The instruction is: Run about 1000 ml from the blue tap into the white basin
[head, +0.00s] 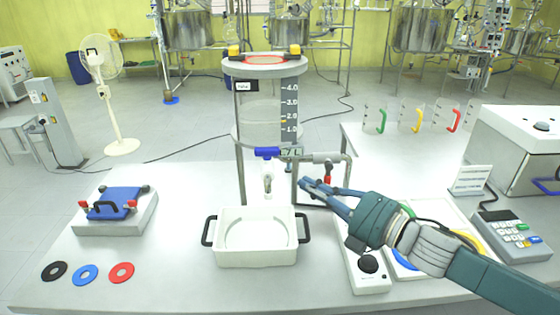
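The blue tap (267,152) sits on the pipework under a clear glass vessel (262,112) with a scale marked 1.0 to 4.0. A pale spout (268,180) hangs below the tap. The white basin (256,254) with black side handles stands on the table beneath it. I see no stream between spout and basin, and cannot tell if the basin holds liquid. My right gripper (304,184) is right of the spout and lower than the blue tap, apart from both. Its fingers look close together at the tips; I see nothing held. My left gripper is out of view.
A red-handled valve (327,179) is just behind the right gripper. A device with a black knob (368,264) stands right of the basin. A blue-topped box (115,210) and three coloured rings (85,274) are at left. Table is clear between rings and basin.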

